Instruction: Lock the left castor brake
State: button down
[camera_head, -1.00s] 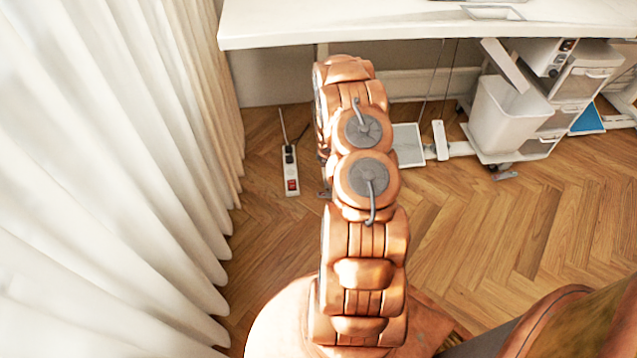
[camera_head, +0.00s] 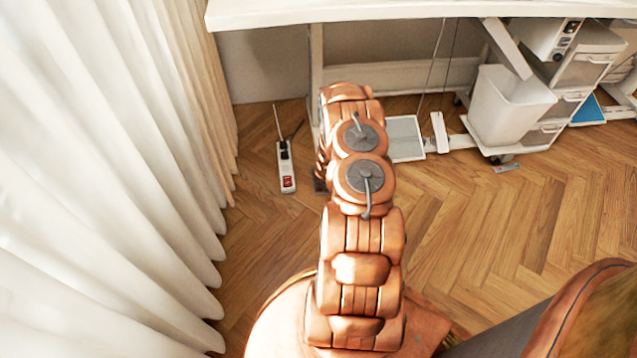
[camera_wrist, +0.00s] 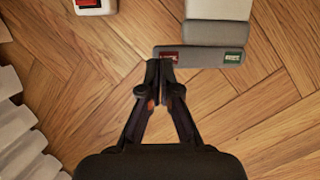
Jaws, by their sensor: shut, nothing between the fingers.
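The left castor brake (camera_wrist: 202,57) shows in the wrist view as a grey bar with a red mark at its left end and a green mark at its right end. It lies across the foot of a pale leg (camera_wrist: 218,10). My gripper (camera_wrist: 160,64) is shut and empty. Its tips appear just below the brake's red end in the picture; I cannot tell whether they touch it. In the head view my arm hides the gripper and most of this castor.
A white power strip (camera_head: 286,167) lies on the floor left of my arm, and its end shows in the wrist view (camera_wrist: 94,4). A white curtain (camera_head: 110,180) hangs at the left. The white table (camera_head: 400,12) overhangs the area. A bin (camera_head: 508,108) and right castor (camera_head: 502,159) stand at right.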

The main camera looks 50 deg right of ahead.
aim_at(318, 191)
jog(key=shift+f, duration=0.6)
jog(key=shift+s+f+b, duration=0.1)
jog(key=shift+f+b, duration=0.5)
jog(key=shift+f, duration=0.45)
jog(key=shift+r, duration=0.15)
jog(key=shift+r+p, duration=0.45)
jog(key=shift+r, duration=0.45)
jog(key=shift+r+p, duration=1.45)
jog(key=shift+r, duration=1.1)
jog(key=shift+a, duration=0.1)
